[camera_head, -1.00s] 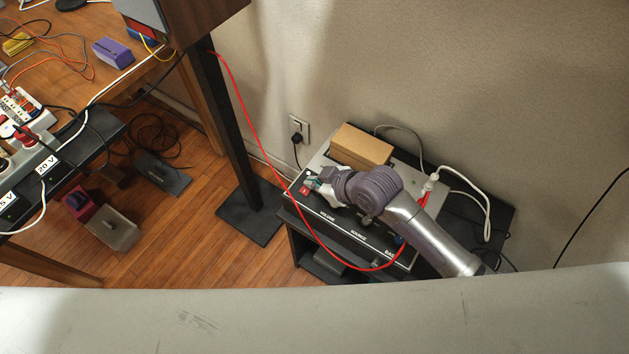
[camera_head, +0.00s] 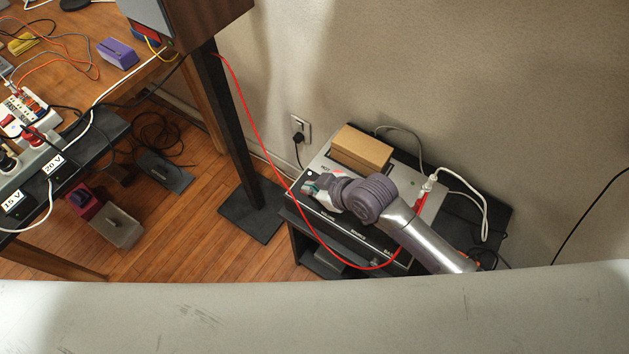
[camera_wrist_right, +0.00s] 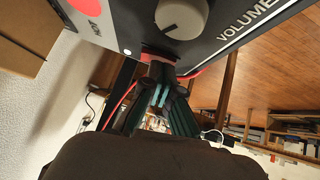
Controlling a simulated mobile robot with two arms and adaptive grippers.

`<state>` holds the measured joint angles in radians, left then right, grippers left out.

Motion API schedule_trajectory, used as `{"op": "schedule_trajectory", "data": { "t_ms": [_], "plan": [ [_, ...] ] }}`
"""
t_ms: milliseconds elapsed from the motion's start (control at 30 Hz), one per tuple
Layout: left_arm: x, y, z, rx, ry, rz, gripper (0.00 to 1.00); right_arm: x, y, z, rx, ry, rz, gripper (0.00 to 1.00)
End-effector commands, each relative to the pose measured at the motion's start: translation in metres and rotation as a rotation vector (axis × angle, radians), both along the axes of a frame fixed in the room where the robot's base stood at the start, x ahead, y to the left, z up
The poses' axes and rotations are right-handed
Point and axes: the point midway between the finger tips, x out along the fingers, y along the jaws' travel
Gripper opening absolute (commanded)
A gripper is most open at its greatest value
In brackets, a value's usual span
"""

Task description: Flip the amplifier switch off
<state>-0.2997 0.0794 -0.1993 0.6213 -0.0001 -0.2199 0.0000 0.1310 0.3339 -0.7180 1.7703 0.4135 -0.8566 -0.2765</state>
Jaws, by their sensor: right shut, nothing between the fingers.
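The amplifier (camera_head: 340,227) is a box with a pale top and a black front panel marked with VOLUME and other labels. It stands on a low black stand against the wall. In the right wrist view, a grey knob (camera_wrist_right: 182,15) sits beside the VOLUME label. A red part that looks like the switch (camera_wrist_right: 158,54) is at the panel's edge, partly hidden by my fingertips. My right gripper (camera_wrist_right: 160,76) is shut and empty, with its tips at or against this red part; contact and the switch's position are unclear. It also shows at the amplifier's left end (camera_head: 311,184). My left gripper is not in view.
A cardboard box (camera_head: 362,148) rests on the amplifier top. A red cable (camera_head: 268,148) loops past its front, and white cables (camera_head: 487,220) hang at its right. A speaker stand's black post (camera_head: 221,120) is at the left. A cluttered workbench stands farther left.

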Motion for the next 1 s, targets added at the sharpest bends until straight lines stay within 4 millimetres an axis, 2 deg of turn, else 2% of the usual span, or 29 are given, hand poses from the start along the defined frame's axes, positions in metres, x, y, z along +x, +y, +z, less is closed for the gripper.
{"op": "schedule_trajectory", "data": {
  "t_ms": [233, 367, 667, 700, 1000],
  "plan": [
    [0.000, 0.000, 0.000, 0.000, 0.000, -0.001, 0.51, 0.001, 0.000, 0.001, 0.001, -0.002, 0.000, 0.00],
    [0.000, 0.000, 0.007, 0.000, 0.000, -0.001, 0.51, 0.001, 0.000, 0.008, 0.001, -0.002, -0.001, 0.00],
    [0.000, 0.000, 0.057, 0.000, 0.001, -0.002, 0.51, 0.004, -0.002, 0.052, -0.001, -0.001, -0.006, 0.00],
    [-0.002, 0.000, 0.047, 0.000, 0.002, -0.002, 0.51, -0.003, -0.010, 0.051, -0.002, -0.003, -0.005, 0.00],
    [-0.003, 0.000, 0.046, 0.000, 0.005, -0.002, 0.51, -0.034, -0.042, 0.095, -0.002, -0.002, -0.004, 0.00]
  ]
}}
